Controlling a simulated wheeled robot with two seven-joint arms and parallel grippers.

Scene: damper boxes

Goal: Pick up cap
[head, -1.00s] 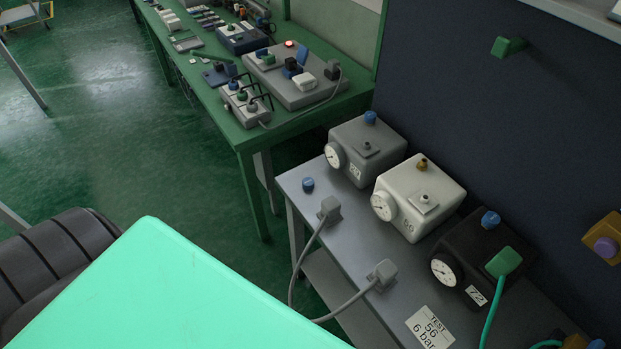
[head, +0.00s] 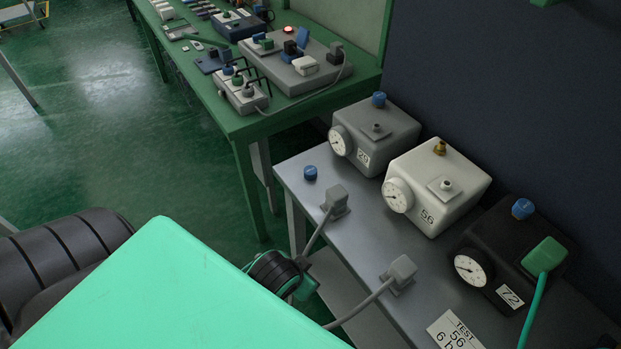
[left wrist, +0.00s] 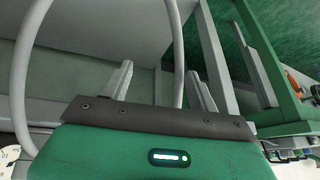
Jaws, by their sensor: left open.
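A small blue cap (head: 310,172) lies on the far left corner of the grey table. Another blue cap (head: 379,99) sits on the grey box 29 (head: 392,128), and one (head: 522,208) sits on the black box 72 (head: 492,245). The white box 56 (head: 450,185) has a bare brass fitting (head: 439,147) on top. My left gripper (left wrist: 161,84) is open, with its two fingers apart and no cap between them. In the head view, part of its wrist shows beside the table's left edge, below the loose cap. My right gripper is not in view.
Two grey plugs (head: 334,200) (head: 398,272) with hoses stand on the grey table (head: 365,240). A grey hose (left wrist: 174,40) crosses the left wrist view near the fingers. A green plug (head: 545,254) sits on the black box. A green bench (head: 250,125) with devices stands behind.

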